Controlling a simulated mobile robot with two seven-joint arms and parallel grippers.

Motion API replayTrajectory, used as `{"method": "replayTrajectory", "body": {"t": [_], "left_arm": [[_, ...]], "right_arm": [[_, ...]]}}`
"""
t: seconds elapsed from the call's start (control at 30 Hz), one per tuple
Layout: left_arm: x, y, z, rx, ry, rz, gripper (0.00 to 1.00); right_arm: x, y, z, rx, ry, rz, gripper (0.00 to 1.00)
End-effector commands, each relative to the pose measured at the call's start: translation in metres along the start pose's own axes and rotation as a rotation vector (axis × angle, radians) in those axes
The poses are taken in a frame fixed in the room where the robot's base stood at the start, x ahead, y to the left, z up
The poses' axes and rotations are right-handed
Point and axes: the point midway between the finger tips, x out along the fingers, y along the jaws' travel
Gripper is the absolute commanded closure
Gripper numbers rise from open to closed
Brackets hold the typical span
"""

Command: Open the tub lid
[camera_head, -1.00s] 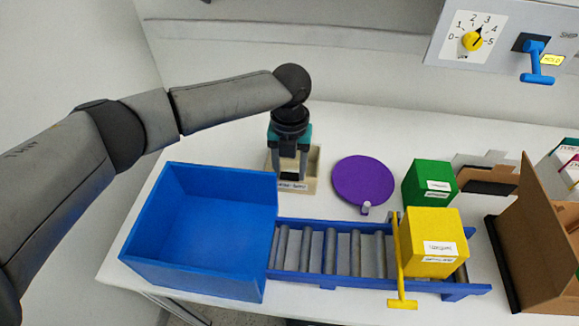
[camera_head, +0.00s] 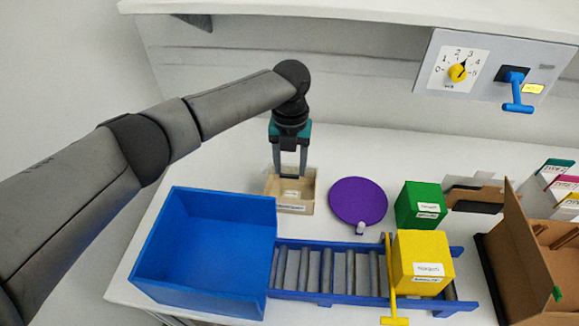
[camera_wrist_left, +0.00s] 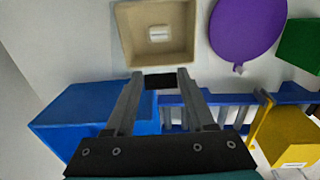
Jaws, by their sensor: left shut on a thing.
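The beige tub (camera_head: 308,196) stands on the white table, and its open top shows a small white object (camera_head: 292,193) inside. The tub also shows in the left wrist view (camera_wrist_left: 128,45), with the white object (camera_wrist_left: 159,33) on its floor. My left gripper (camera_head: 290,174) points down above the tub's back part. Its fingers (camera_wrist_left: 158,80) are shut on a small dark block (camera_wrist_left: 160,82), which hangs clear of the tub. The block may be the lid's handle; I cannot make out a lid plate beneath it. My right gripper is out of view.
A blue bin (camera_head: 160,240) and a roller conveyor (camera_head: 327,270) stand in front. A purple disc (camera_head: 357,201), a green box (camera_head: 420,205) and a yellow box (camera_head: 422,262) are to the right. A wall panel (camera_head: 425,75) with a dial is at the upper right.

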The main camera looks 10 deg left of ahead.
Motion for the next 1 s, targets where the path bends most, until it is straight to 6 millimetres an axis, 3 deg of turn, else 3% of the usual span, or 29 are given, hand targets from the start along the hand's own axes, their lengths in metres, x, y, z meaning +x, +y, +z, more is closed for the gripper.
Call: {"method": "replayTrajectory", "body": {"t": [0.03,0.33,0.37,0.6,0.87,1.0], "left_arm": [[-0.003,0.001,0.007,-0.004,-0.025,-0.002,1.00],[-0.003,0.001,0.007,-0.004,-0.025,-0.001,1.00],[-0.003,0.001,0.007,-0.004,-0.025,-0.001,0.42],[-0.001,0.001,0.004,-0.002,-0.017,-0.001,0.15],[-0.001,0.000,0.003,-0.001,-0.013,0.000,0.15],[-0.012,0.000,0.004,-0.001,-0.015,-0.002,0.15]], "right_arm": [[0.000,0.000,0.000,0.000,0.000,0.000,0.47],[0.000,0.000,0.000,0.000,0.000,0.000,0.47],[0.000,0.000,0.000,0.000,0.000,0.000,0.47],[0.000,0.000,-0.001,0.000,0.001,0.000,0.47],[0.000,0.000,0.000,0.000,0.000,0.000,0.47],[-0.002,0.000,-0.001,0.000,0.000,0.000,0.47]]}}
